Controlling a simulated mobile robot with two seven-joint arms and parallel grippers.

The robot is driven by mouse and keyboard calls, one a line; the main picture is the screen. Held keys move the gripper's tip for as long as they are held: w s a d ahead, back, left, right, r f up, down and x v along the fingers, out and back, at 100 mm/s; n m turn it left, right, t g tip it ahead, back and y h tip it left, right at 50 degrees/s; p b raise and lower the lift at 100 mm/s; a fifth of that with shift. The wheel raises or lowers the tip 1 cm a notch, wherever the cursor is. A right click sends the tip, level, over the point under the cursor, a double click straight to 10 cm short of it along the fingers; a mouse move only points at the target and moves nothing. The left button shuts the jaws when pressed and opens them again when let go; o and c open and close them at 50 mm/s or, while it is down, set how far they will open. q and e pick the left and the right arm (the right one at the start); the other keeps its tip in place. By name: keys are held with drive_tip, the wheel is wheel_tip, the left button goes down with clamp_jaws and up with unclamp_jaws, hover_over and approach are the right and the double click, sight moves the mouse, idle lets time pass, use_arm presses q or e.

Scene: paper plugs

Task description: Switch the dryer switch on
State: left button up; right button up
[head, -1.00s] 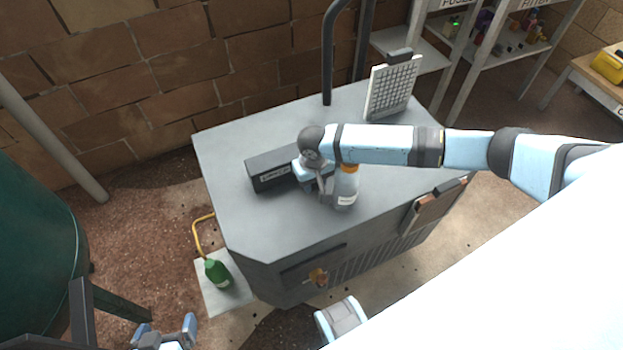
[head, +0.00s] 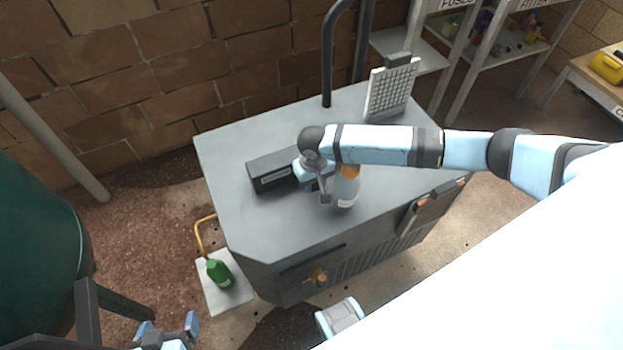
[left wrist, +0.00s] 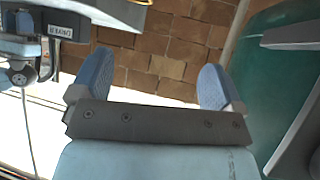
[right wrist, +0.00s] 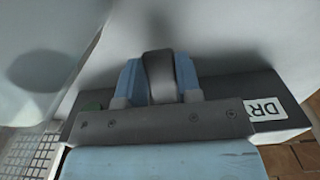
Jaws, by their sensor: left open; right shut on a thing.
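The dryer switch is a long black box (head: 268,172) with a label on its front, lying on the grey cabinet top. In the right wrist view, its label beginning "DR" (right wrist: 264,108) shows at the right, and a dark grey lever (right wrist: 159,76) stands between my fingers. My right gripper (head: 322,192) is at the box's right end, shut on that lever. My left gripper (head: 167,330) is open and empty, low at the left, away from the cabinet. The box's label also shows upside down in the left wrist view (left wrist: 62,29). My wrist hides the box's right part in the head view.
A bottle (head: 347,188) with orange on it stands close right of my right gripper. A grid panel (head: 391,88) and black pipe (head: 328,70) stand at the cabinet's back. The cabinet top's front left is clear.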

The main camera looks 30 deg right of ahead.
drive_tip(key=shift+w+r+p, duration=0.2)
drive_tip(key=shift+r+p, duration=0.25)
drive_tip(key=shift+r, duration=0.25)
drive_tip(key=shift+r+p, duration=0.5)
drive_tip(key=shift+p, duration=0.1)
drive_tip(key=shift+r+p, duration=0.8)
drive_tip(key=shift+p, duration=0.2)
drive_tip(key=o, duration=0.7)
drive_tip(key=shift+s, duration=0.1)
wheel_tip(320, 180, up, 4)
drive_tip(key=p, duration=0.5)
drive_tip(key=shift+r, duration=0.1)
